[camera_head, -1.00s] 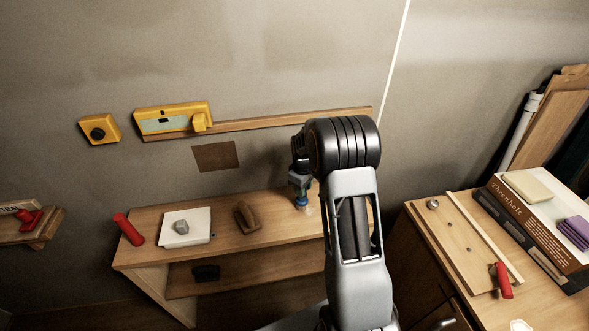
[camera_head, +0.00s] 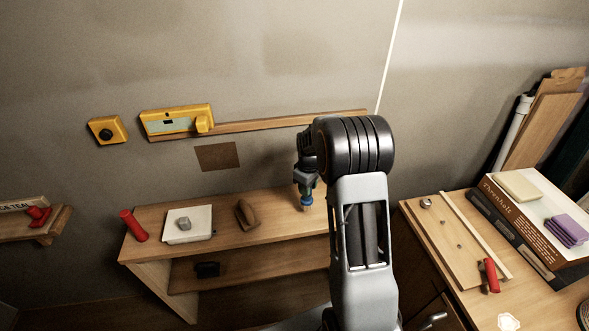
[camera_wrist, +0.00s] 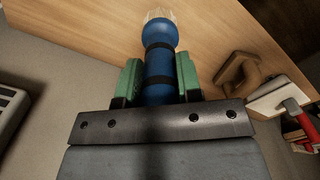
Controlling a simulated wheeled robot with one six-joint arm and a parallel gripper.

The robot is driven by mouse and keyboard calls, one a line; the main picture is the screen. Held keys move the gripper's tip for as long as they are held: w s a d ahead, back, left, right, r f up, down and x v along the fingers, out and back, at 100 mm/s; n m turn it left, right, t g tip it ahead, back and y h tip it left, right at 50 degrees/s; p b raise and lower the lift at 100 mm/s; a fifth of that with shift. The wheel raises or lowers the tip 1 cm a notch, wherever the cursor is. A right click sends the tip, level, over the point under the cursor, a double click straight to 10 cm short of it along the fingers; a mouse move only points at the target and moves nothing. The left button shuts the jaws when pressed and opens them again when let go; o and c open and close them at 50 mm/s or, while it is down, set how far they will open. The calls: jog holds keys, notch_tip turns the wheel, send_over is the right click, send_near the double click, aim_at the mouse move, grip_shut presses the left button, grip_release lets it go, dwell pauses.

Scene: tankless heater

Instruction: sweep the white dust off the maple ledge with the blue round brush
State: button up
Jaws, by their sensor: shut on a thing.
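The blue round brush (camera_wrist: 158,62) has black bands and pale bristles. It is upright in the head view (camera_head: 306,199), low over the right part of the light wooden ledge (camera_head: 275,220). My gripper (camera_wrist: 160,85) is shut on the brush handle, with a green pad on each side. In the head view my gripper (camera_head: 305,181) is partly hidden by my arm. The bristles lie against the wooden surface in the wrist view; I cannot tell whether they touch it. I cannot make out the white dust clearly; my arm hides the ledge's right end.
A yellow device (camera_head: 177,121) is on the wall. Books (camera_head: 530,225) lie on the right cabinet.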

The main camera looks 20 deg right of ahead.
jog(key=shift+r+p, duration=1)
jog(key=shift+r, duration=0.95)
